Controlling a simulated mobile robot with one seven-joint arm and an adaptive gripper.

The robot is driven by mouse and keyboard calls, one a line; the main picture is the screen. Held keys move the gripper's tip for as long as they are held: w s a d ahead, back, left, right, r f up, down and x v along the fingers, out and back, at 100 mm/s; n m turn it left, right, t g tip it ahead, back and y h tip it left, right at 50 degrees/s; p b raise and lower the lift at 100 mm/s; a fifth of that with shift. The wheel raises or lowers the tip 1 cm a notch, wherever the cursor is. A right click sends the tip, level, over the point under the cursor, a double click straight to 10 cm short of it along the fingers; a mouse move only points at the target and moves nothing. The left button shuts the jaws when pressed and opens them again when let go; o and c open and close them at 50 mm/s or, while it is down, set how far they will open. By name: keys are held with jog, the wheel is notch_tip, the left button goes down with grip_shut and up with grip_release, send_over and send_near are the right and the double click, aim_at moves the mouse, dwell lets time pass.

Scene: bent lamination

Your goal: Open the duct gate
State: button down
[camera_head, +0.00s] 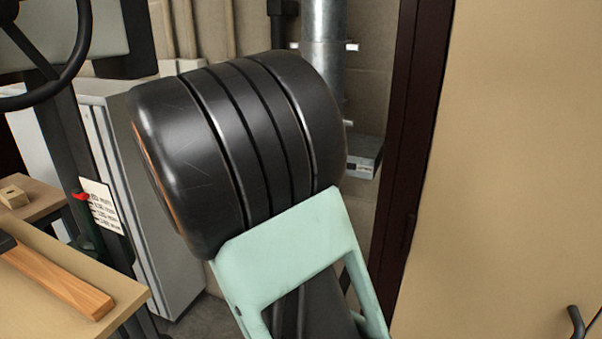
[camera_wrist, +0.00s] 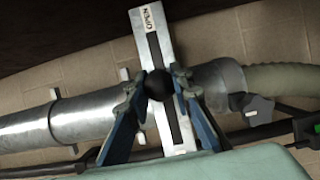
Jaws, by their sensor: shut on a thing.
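The duct gate (camera_wrist: 151,38) is a flat metal plate with a dark lengthwise slot, set across a round metal duct (camera_wrist: 80,118) in the wrist view. A small label reading OPEN (camera_wrist: 150,17) is at its upper end. A round black knob (camera_wrist: 159,85) sits over the slot. My gripper (camera_wrist: 160,84) is shut on the knob, with one blue finger on each side of it.
A pale flexible hose (camera_wrist: 283,85) joins the duct's right side in the wrist view. In the head view a dark door frame (camera_head: 413,130) and beige panel (camera_head: 520,150) stand right. A grey cabinet (camera_head: 165,220), a handwheel (camera_head: 78,60) and a bench (camera_head: 130,300) are left.

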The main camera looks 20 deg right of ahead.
jog(key=s+d+b, duration=0.1)
jog(key=s+d, duration=0.3)
jog(key=c, duration=1.7)
grip_release()
jog(key=shift+a, duration=0.1)
jog(key=v, duration=1.2)
jog(key=shift+f, duration=0.15)
